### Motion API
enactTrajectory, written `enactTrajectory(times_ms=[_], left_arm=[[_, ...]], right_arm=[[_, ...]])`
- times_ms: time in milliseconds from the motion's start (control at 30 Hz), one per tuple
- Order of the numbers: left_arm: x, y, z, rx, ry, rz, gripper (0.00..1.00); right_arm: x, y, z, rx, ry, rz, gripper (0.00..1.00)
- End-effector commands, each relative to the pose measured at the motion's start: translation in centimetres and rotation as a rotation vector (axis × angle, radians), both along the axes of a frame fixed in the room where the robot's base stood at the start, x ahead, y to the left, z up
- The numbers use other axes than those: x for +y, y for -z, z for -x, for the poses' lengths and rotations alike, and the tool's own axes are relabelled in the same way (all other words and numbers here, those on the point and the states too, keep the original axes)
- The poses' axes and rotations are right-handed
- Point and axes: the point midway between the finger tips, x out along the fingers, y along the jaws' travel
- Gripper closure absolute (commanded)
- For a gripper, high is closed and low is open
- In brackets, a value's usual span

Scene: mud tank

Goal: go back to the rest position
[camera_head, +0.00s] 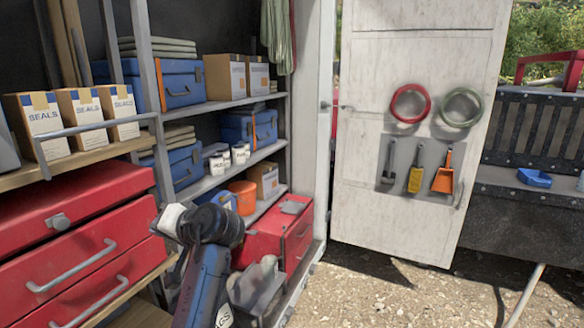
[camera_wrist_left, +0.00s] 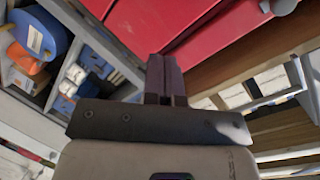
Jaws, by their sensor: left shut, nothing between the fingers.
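My left gripper (camera_wrist_left: 165,65) shows in the left wrist view with its two dark fingers together and nothing between them. Behind the fingertips are the red drawers (camera_wrist_left: 215,35); the distance to them is hard to judge. In the head view part of my left arm rises from the bottom, in front of the shelves, with a pale end near the red drawer cabinet (camera_head: 85,225). The fingers cannot be made out there. My right gripper is not in view.
Shelves (camera_head: 225,103) carry blue cases (camera_head: 180,85), cartons (camera_head: 225,77) and an orange tub (camera_head: 243,196). A red box (camera_head: 290,235) stands low beside my arm. A white door (camera_head: 400,150) with hanging tools stands open. Gravel ground (camera_head: 385,290) at the right front is clear.

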Motion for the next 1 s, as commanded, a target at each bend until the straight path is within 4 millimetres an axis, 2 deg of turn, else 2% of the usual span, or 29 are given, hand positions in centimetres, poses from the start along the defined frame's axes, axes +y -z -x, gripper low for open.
enactTrajectory(times_ms=[33, 100, 167, 267, 400, 600, 767, 1000], left_arm=[[-0.4, -1.8, 0.5, -0.116, 0.075, 0.098, 1.0], [-1.4, -2.9, 1.2, -0.244, 0.188, 0.227, 1.0], [-2.2, -2.7, 2.0, -0.324, 0.281, 0.328, 1.0], [-3.7, -0.9, 3.9, -0.408, 0.434, 0.475, 1.0], [-5.7, 4.2, 8.0, -0.436, 0.626, 0.638, 1.0], [-7.3, 12.5, 15.0, -0.357, 0.777, 0.768, 1.0], [-7.6, 19.3, 20.9, -0.251, 0.797, 0.836, 1.0], [-6.6, 29.9, 29.8, -0.022, 0.695, 0.899, 1.0]], right_arm=[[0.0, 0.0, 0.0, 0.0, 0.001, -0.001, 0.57], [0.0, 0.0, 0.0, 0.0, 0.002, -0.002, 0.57], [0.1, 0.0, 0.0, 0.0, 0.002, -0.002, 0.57], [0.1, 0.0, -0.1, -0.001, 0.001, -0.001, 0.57], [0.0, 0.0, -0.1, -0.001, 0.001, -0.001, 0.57], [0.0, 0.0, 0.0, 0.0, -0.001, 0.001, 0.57], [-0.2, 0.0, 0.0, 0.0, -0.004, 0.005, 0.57], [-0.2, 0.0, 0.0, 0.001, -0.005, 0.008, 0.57]])
